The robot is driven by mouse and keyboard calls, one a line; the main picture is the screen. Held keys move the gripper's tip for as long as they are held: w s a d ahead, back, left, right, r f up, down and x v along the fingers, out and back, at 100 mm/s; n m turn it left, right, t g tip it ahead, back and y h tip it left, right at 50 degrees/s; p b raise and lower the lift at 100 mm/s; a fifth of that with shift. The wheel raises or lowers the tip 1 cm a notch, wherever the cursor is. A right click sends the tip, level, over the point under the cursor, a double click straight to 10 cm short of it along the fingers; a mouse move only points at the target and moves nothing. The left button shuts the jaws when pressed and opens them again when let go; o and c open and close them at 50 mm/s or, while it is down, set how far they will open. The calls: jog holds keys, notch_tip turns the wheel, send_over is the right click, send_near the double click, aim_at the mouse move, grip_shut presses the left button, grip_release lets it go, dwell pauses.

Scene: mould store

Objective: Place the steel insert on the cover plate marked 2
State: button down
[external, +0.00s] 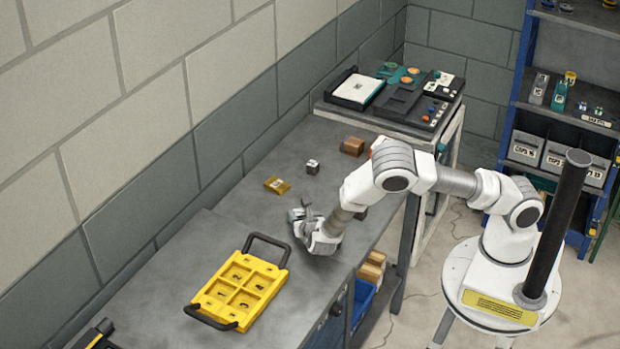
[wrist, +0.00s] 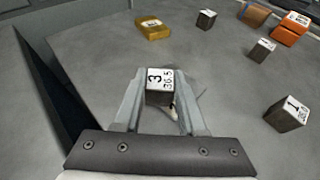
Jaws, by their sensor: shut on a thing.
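My gripper (wrist: 159,80) is shut on a grey steel block (wrist: 160,97) whose white top label reads 3 and 36.5. In the external view my gripper (external: 305,217) is low over the bench, behind the yellow tray; I cannot tell whether the block touches the bench. A similar steel block (wrist: 289,113) marked 1 stands to the right in the wrist view, with others (wrist: 262,50) (wrist: 206,19) farther off. A small yellow piece (wrist: 152,29) with an unreadable label lies beyond the gripper; it also shows in the external view (external: 277,185). I cannot read a plate marked 2.
The yellow tray (external: 212,300) with black handles and several square recesses lies on the bench nearer the camera. A brown block (external: 352,146) and an orange block (wrist: 290,30) lie toward the far end. Bare bench separates the gripper from the yellow piece.

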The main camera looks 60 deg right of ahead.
jog(key=shift+f, duration=0.15)
jog(key=shift+f+b, duration=0.15)
jog(key=shift+b, duration=0.15)
jog(key=shift+c, duration=2.4)
grip_release()
jog(key=shift+r, duration=0.2)
